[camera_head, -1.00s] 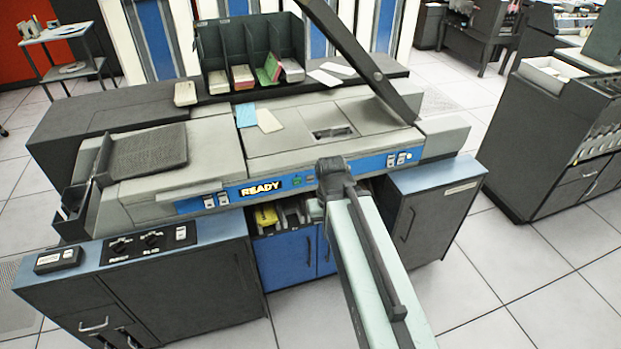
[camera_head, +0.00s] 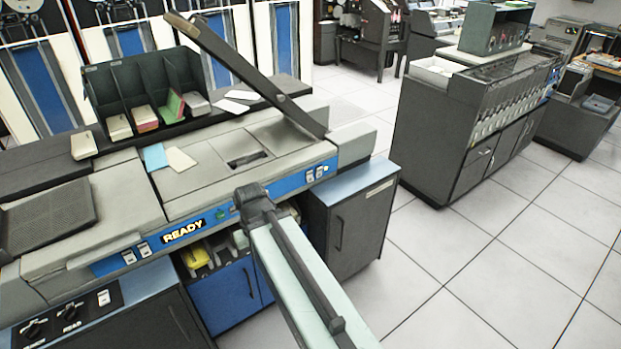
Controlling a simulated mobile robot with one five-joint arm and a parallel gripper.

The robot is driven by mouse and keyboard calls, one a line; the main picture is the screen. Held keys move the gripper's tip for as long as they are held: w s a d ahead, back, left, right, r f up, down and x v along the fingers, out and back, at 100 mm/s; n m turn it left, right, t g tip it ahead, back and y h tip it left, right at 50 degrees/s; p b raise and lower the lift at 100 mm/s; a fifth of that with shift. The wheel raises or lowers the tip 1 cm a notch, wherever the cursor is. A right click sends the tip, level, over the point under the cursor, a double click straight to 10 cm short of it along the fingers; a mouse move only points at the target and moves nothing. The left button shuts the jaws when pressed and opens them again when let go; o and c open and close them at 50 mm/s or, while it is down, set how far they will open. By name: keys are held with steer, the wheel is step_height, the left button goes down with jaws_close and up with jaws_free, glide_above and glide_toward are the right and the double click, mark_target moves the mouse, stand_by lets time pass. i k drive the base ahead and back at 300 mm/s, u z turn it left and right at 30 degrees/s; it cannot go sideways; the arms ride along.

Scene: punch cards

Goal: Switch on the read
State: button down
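The card machine (camera_head: 110,254) has a blue front strip with a lit READY sign (camera_head: 184,231). A black control panel (camera_head: 88,308) sits at the lower left, partly cut off by the picture's edge. It has two dark knobs; the right one (camera_head: 68,314) seems to be labelled READ, but the lettering is small. A white switch (camera_head: 103,298) is beside it. My gripper (camera_head: 254,200) is at the far end of my arm, in front of the machine's blue strip, well right of the panel. Its fingers are not clear, so I cannot tell whether it is open.
A blue cabinet (camera_head: 222,297) with yellow items above it is under the machine. A grey cabinet (camera_head: 345,225) stands right of my arm. A large dark cabinet (camera_head: 468,125) is farther right. The tiled floor (camera_head: 440,262) between and in front of them is clear.

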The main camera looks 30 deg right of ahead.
mark_target(309, 175)
steer(key=k, duration=1.3)
steer(key=z, duration=0.15)
steer(key=i, duration=1.75)
steer(key=u, duration=0.95)
steer(key=k, duration=0.8)
steer(key=u, duration=0.05)
steer(key=i, duration=0.95)
steer(key=z, duration=0.1)
